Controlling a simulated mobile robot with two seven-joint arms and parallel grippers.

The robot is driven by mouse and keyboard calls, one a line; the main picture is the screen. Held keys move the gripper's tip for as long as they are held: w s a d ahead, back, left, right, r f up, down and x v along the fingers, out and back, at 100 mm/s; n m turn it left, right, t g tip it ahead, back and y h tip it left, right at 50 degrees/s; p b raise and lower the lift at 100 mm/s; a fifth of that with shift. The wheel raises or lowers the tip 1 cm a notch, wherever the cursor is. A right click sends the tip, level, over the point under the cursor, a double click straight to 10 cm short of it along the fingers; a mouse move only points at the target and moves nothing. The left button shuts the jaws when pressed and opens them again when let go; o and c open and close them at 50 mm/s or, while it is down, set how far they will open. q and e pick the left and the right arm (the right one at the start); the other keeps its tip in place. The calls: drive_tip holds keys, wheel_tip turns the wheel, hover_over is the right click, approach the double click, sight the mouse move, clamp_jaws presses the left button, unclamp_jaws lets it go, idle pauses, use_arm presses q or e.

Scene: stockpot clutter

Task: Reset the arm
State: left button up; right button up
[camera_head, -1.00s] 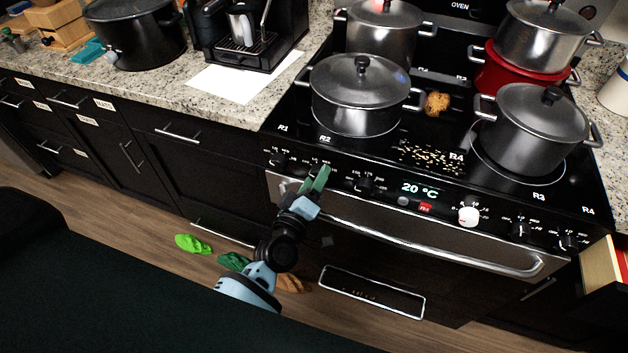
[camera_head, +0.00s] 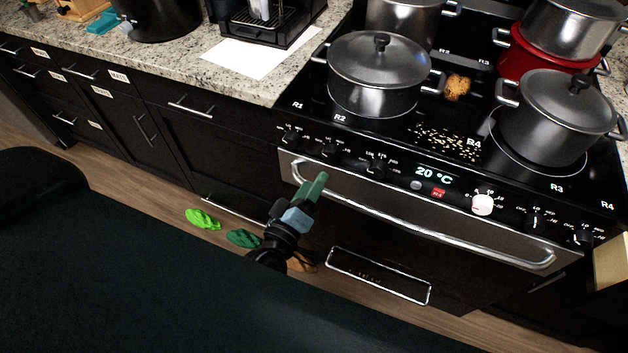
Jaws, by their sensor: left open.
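My left gripper (camera_head: 312,191) has green fingers and a pale blue body. It is in front of the oven door, near the left end of the silver oven handle (camera_head: 430,235). It is open and I see nothing between its fingers. I cannot tell whether it touches the handle. The arm behind it is mostly hidden by the dark shape at the bottom of the picture. My right gripper is not in view.
The stove carries a grey pot (camera_head: 372,85), a dark pot (camera_head: 553,120) and a red pot (camera_head: 545,58). A brown lump (camera_head: 457,88) and crumbs (camera_head: 448,143) lie between them. Green clogs (camera_head: 203,219) lie on the floor. White paper (camera_head: 262,53) lies on the counter.

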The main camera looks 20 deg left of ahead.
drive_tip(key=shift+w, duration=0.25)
use_arm(q)
drive_tip(key=s+a+f+m+g+p, duration=0.1)
drive_tip(key=s+f+m+g, duration=0.2)
drive_tip(key=s, duration=0.6)
drive_tip(key=s+a+f+m+g+p, duration=0.1)
drive_tip(key=s+f+m+g, duration=0.2)
drive_tip(key=s, duration=0.6)
drive_tip(key=s+a+f+m+g+p, duration=0.1)
drive_tip(key=s+f+m+g+p, duration=0.1)
drive_tip(key=s+f+m, duration=0.4)
drive_tip(key=s+f+g, duration=0.1)
drive_tip(key=s, duration=0.3)
drive_tip(key=shift+a+f+g, duration=0.3)
drive_tip(key=shift+a+g, duration=0.1)
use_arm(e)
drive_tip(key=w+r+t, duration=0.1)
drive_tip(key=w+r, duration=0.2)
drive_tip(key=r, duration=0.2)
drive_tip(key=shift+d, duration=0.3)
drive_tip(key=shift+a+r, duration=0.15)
